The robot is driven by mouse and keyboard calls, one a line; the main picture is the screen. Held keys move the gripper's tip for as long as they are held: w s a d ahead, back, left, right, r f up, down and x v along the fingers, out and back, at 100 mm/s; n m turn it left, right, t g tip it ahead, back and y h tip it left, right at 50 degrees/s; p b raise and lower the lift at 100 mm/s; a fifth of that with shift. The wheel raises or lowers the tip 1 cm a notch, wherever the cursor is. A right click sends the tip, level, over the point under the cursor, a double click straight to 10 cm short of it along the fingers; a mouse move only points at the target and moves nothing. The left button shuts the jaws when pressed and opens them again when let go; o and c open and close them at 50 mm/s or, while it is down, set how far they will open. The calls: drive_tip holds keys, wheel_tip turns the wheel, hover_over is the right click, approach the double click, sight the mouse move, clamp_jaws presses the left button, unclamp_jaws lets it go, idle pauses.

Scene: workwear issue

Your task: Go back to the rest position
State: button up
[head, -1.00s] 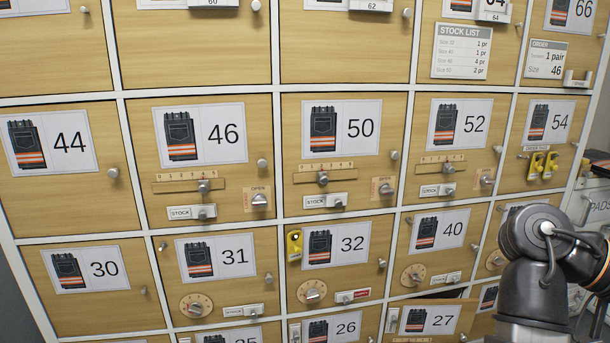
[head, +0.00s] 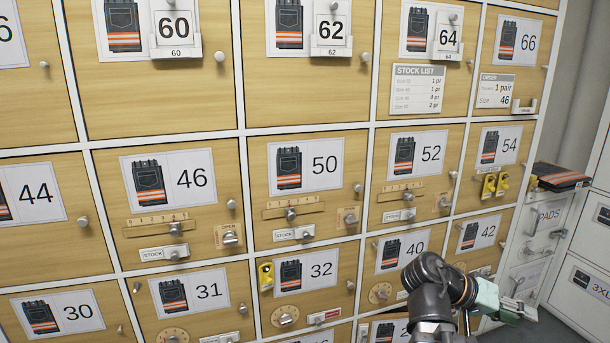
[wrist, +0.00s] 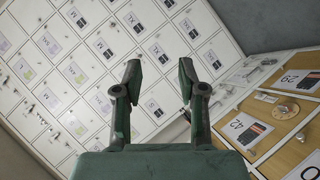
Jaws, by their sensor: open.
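My gripper (wrist: 159,75) shows in the wrist view with its two green and dark fingers apart and nothing between them. In the head view my gripper (head: 520,312) is at the lower right, held in front of the lower cabinet rows near the PADS drawers. It touches nothing that I can see. My dark, bent wrist covers part of the area below locker door 40 (head: 402,250).
A wooden locker wall with numbered doors, such as door 46 (head: 178,205), fills the head view. Folded trousers (head: 560,177) lie on the PADS drawer unit (head: 540,225) at right. White drawers (wrist: 110,60) face the wrist view.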

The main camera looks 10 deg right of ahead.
drive_tip(key=w+a+f+n+t+y+p, duration=0.1)
drive_tip(key=w+a+f+n+p, duration=0.15)
drive_tip(key=f, duration=0.35)
drive_tip(key=w+a+f+n+y+p, duration=0.2)
drive_tip(key=w+f+p, duration=0.15)
drive_tip(key=f, duration=0.25)
drive_tip(key=s+a+f+n+y+p, duration=0.3)
drive_tip(key=a+f+p, duration=0.45)
drive_tip(key=f, duration=0.35)
drive_tip(key=s+a+f+g+y+p, duration=0.1)
drive_tip(key=s+a+f+y+p, duration=0.1)
drive_tip(key=s+a+f+p, duration=0.2)
drive_tip(key=s+a+f+n+g+y+p, duration=0.1)
drive_tip(key=s+a+f+p, duration=0.3)
drive_tip(key=s+a, duration=0.4)
drive_tip(key=s+a+f+g+y+p, duration=0.2)
drive_tip(key=s+a+f+y+p, duration=0.1)
drive_tip(key=s, duration=0.8)
drive_tip(key=a+f+p, duration=0.1)
drive_tip(key=a+p, duration=0.1)
drive_tip(key=a, duration=0.1)
drive_tip(key=shift+s+a+f+n+y, duration=0.2)
drive_tip(key=shift+s+a+n+y, duration=0.05)
drive_tip(key=shift+n+y, duration=0.15)
